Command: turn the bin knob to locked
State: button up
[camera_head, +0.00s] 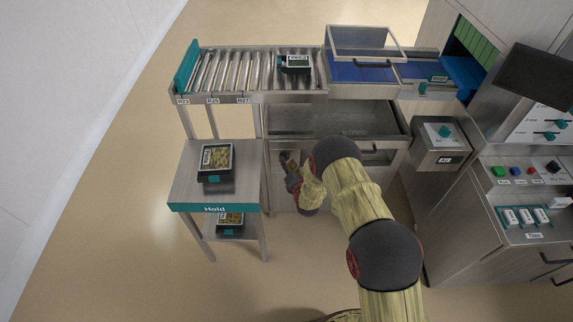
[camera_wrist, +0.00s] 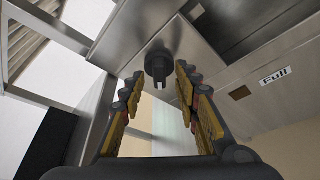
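The bin knob (camera_wrist: 158,64) is a small dark knob with a narrow stem on a steel panel, near the top middle of the wrist view. My gripper (camera_wrist: 159,75) is open, with one finger on each side of the knob's line and the knob at or just beyond the fingertips. I cannot tell whether the fingers touch it. In the head view my gripper (camera_head: 288,161) is at the left part of the front of the steel bin (camera_head: 345,120), and it hides the knob there. The knob's setting cannot be read.
A "Full" label (camera_wrist: 275,76) is on the steel front right of the knob. The Hold stand (camera_head: 190,187) with a food tray (camera_head: 216,161) stands close on the left. A roller conveyor (camera_head: 230,75) is above.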

jog(key=shift+w+a+f, duration=0.1)
jog(key=shift+w+a, duration=0.05)
jog(key=shift+w, duration=0.35)
jog(key=c, duration=0.8)
grip_shut()
